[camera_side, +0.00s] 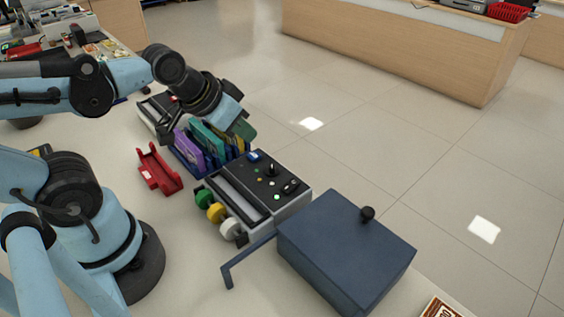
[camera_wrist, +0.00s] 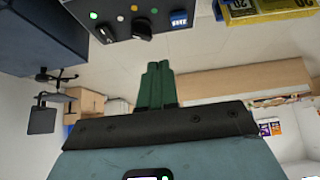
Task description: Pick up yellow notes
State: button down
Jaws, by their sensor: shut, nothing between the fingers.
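The yellow notes (camera_wrist: 285,7) show at the top right edge of the wrist view, cut off by the frame. In the side view only a thin yellow strip (camera_side: 239,146) of them shows at the right end of the note rack, behind teal and purple notes (camera_side: 191,147). My gripper (camera_wrist: 157,68) has dark green fingers pressed together with nothing between them. In the side view my gripper (camera_side: 244,129) is just above the right end of the rack, close to the yellow notes. Whether it touches them I cannot tell.
A grey control console (camera_side: 263,188) with knobs and coloured rolls stands beside the rack. A dark blue box (camera_side: 345,250) with a black knob is at the front right. A red holder (camera_side: 158,169) lies left of the rack. The floor lies beyond the counter edge.

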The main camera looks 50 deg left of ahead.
jog(key=c, duration=1)
grip_release()
jog(key=shift+o, duration=0.2)
jog(key=w+a+n+g, duration=0.3)
jog(key=a+n+g, duration=0.1)
jog(key=a+n, duration=0.5)
jog(key=w+a+n+g, duration=0.3)
jog(key=a+n, duration=0.6)
jog(key=f, duration=0.6)
jog(key=shift+w+a+f, duration=0.2)
jog(key=shift+f, duration=0.15)
jog(key=shift+s+a+f, duration=0.1)
jog(key=shift+a+f, duration=0.05)
jog(key=shift+f, duration=1.15)
jog(key=shift+a+f, duration=0.15)
jog(key=shift+f, duration=1.15)
